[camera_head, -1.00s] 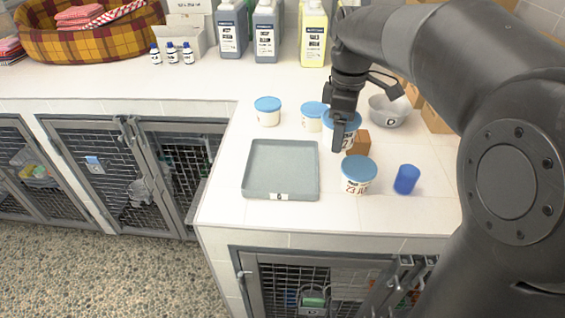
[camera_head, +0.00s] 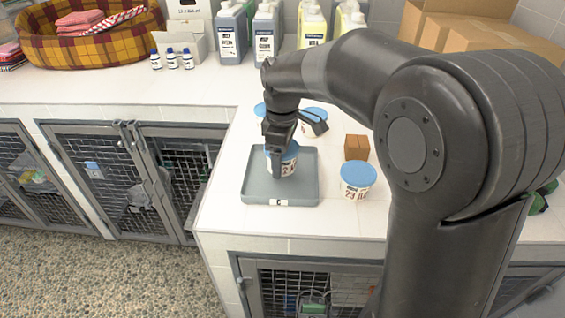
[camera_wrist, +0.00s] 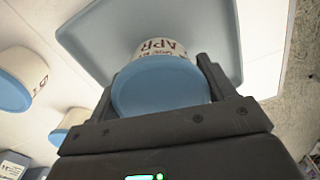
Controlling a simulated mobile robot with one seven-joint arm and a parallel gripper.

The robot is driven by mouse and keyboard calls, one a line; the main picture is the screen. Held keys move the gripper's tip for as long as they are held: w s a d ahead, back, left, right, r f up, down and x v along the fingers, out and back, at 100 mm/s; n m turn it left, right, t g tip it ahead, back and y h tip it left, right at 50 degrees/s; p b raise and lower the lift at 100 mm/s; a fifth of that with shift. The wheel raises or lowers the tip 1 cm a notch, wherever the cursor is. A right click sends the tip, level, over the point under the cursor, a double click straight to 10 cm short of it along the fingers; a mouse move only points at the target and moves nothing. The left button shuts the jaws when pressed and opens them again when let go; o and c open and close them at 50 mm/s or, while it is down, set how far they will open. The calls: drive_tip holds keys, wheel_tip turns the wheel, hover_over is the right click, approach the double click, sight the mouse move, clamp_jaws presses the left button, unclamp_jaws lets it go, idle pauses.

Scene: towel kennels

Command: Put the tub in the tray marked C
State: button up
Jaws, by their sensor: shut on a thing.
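My gripper (camera_head: 278,160) is shut on a white tub with a blue lid (camera_head: 287,160). The tub is upright over the grey tray (camera_head: 302,190), within its rim; I cannot tell whether it touches the tray floor. The tray has a small white label on its front edge, which seems to read C. In the wrist view the held tub (camera_wrist: 160,86) sits between the two fingers, printed APR, with the tray (camera_wrist: 205,25) behind it. Similar blue-lidded tubs stand at the front right (camera_head: 357,180), behind the tray (camera_head: 314,118), and partly hidden behind my gripper (camera_head: 260,108).
A small brown box (camera_head: 357,147) stands right of the tray. Bottles (camera_head: 232,35), small vials (camera_head: 172,60) and a plaid pet bed (camera_head: 90,35) line the back. Cardboard boxes (camera_head: 480,35) are at the back right. My arm hides the counter's right side.

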drive_tip(key=shift+f, duration=1.2)
drive_tip(key=shift+f, duration=0.15)
drive_tip(key=o, duration=1.2)
